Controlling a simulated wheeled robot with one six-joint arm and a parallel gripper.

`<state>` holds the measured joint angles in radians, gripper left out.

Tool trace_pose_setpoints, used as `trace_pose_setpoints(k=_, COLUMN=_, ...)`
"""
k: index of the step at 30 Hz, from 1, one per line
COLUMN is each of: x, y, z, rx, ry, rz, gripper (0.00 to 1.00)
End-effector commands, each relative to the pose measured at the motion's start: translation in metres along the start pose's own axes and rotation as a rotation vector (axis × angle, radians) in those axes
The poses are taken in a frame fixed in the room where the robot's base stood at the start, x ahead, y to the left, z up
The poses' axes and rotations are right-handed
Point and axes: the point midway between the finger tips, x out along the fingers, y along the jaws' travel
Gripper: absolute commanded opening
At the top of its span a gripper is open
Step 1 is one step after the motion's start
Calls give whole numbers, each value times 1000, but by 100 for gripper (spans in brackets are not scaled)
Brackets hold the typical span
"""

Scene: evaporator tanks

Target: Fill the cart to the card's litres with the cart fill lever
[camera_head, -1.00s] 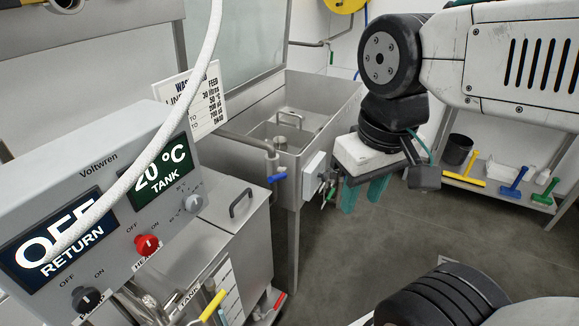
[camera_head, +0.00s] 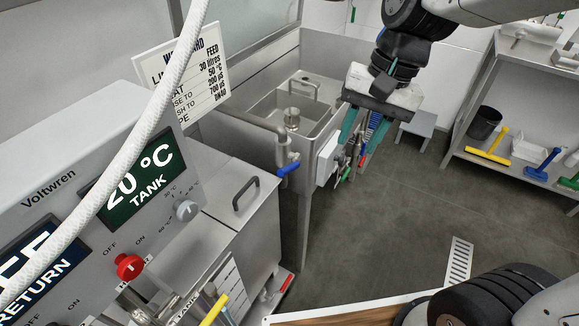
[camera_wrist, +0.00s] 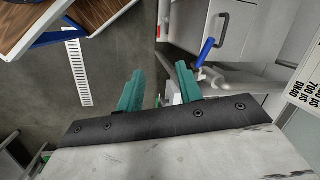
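The blue lever (camera_head: 288,169) sits on a pipe valve at the front of the steel tanks; a blue lever also shows in the wrist view (camera_wrist: 207,48), just right of my fingers. Whether it is the cart fill lever I cannot read. The card (camera_head: 185,75) hangs behind the control box and lists 30 litres, 50 °C and DN40; part is hidden by a white hose. My gripper (camera_head: 362,128) is to the right of the lever, with teal fingers apart and nothing seen between them; it also shows in the wrist view (camera_wrist: 160,88).
The control box (camera_head: 100,215) reads 20 °C TANK and has a red knob (camera_head: 129,266). A lidded steel tank (camera_head: 237,205) stands beside it. A wood-edged panel (camera_wrist: 60,22) shows in the wrist view, beside a floor drain (camera_wrist: 78,72). A shelf (camera_head: 520,165) is at right; the middle floor is clear.

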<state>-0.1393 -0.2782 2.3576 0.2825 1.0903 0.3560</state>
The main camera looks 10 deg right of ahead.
Motion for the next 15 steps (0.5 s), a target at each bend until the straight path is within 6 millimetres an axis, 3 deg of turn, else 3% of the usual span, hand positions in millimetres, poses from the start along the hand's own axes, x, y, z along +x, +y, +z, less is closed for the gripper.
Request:
trace_pose_setpoints(k=3, x=31, y=-38, z=-25, rx=130, ry=-78, rz=-29, gripper=36)
trace_pose_setpoints(k=6, x=55, y=-63, z=-40, rx=229, ry=-125, rz=-46, gripper=36)
trace_pose_setpoints(k=10, x=78, y=-83, z=-52, rx=323, ry=-165, rz=-55, gripper=36)
trace_pose_setpoints(k=15, x=93, y=-94, z=-58, rx=376, ry=-186, rz=-59, gripper=36)
